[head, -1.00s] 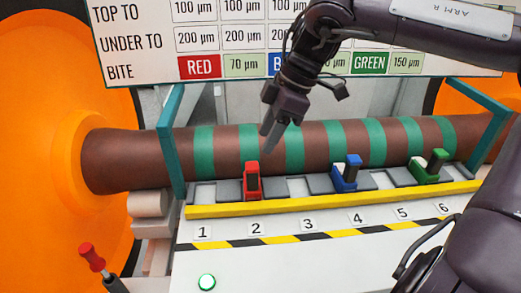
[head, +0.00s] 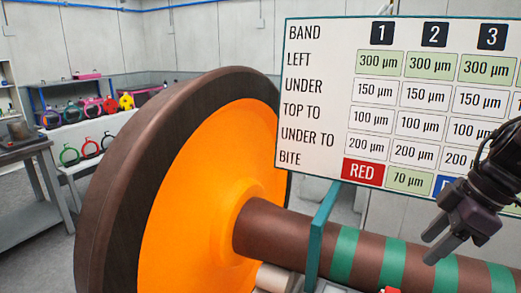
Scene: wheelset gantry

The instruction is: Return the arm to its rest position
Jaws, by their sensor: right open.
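My right gripper (head: 428,250) is at the right of the head view, its two fingers spread and nothing between them. The fingers point down and left, in front of the upper part of the brown axle (head: 290,236) with green bands. Whether they touch it I cannot tell. Only part of my dark right arm shows, cut off by the right edge. A small red piece (head: 391,290) just shows at the bottom edge, below the axle. My left gripper is not in view.
A large orange wheel (head: 205,190) with a dark rim fills the middle. A teal post (head: 320,235) stands at the axle. A white board (head: 315,100) with a table of values hangs behind. At the far left are a grey bench (head: 28,150) and shelves with coloured rings.

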